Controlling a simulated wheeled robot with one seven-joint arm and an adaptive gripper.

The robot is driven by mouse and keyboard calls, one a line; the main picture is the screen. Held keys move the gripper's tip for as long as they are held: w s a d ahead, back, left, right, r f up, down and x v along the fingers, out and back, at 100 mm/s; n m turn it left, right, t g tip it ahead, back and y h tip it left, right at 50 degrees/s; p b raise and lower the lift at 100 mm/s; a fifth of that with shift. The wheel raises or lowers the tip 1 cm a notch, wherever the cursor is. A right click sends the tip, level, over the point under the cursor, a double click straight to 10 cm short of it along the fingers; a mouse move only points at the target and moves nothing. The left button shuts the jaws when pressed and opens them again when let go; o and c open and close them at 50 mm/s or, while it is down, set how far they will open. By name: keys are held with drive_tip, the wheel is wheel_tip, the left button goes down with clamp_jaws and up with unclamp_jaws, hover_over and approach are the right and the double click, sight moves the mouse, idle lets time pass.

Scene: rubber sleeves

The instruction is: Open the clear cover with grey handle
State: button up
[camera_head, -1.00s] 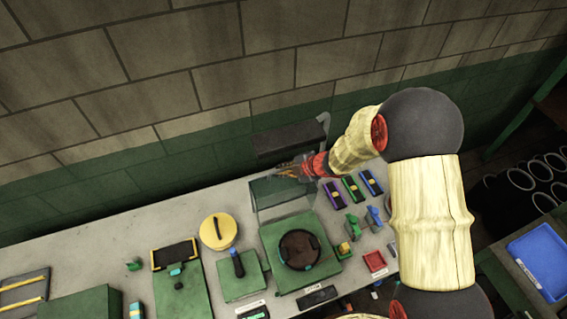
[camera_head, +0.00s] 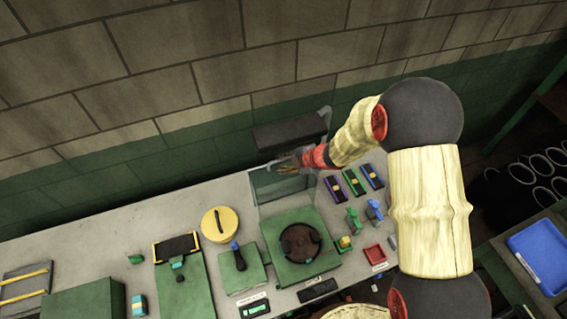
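The clear cover (camera_head: 284,190) stands raised, roughly upright, at the back edge of the green machine box (camera_head: 270,232). Its grey handle cannot be made out. The box holds a dark round brown plate (camera_head: 300,243), which lies uncovered. My gripper (camera_head: 284,163) is at the cover's top edge, under a dark wall-mounted box. My gripper looks close to or touching the cover, but contact cannot be told. Its fingers are small and blurred, so I cannot tell whether they are open or shut.
The dark box (camera_head: 290,134) on the wall is just above my gripper. Purple, green and blue blocks (camera_head: 353,182) lie right of the cover. A yellow round lid (camera_head: 219,225) and a lever box (camera_head: 240,270) stand to the left. The back left bench is clear.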

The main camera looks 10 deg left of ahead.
drive_tip(key=v, duration=1.2)
